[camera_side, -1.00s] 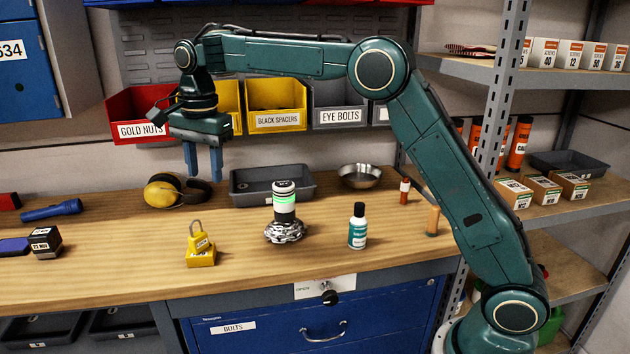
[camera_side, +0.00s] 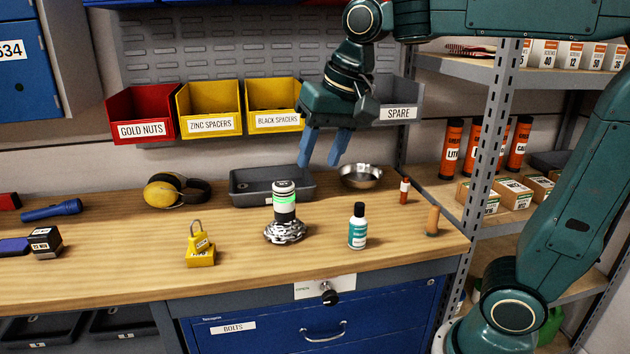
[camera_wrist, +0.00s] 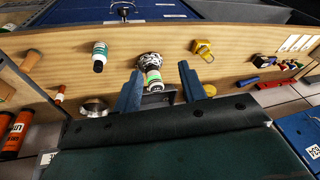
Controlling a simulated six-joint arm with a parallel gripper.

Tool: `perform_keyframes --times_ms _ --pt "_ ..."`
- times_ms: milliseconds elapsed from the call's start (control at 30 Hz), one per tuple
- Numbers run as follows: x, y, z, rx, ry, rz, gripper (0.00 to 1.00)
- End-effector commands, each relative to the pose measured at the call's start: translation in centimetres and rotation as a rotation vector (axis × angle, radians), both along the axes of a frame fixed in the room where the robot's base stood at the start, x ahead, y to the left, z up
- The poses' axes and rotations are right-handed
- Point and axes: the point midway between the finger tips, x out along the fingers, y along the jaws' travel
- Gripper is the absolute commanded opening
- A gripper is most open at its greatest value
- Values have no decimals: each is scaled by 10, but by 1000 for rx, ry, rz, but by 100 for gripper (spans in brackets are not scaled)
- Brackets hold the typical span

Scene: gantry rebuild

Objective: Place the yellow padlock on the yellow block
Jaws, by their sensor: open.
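The yellow padlock (camera_side: 199,240) with its grey shackle up sits on the yellow block (camera_side: 201,259) at the front of the bench, left of centre. In the wrist view the yellow padlock and block (camera_wrist: 203,50) show together, and I cannot separate them clearly there. My gripper (camera_side: 322,163) is open and empty, high above the back of the bench, to the right of and well apart from the padlock. Its blue fingers (camera_wrist: 160,92) show apart in the wrist view.
A black, white and green cylinder (camera_side: 284,200) stands on a dark chrome-like piece (camera_side: 285,232) mid-bench. Bins (camera_side: 210,110) hang behind.

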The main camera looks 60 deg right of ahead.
Motion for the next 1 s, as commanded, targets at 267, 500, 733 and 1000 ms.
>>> perform_keyframes --times_ms 267,500,733,1000 --pt "-70 -9 -25 -89 -78 214 41" --pt "-116 -13 -55 -172 -136 380 41" --pt "-136 -14 -72 -216 -160 457 41" --pt "-138 -14 -75 -219 -160 468 41"
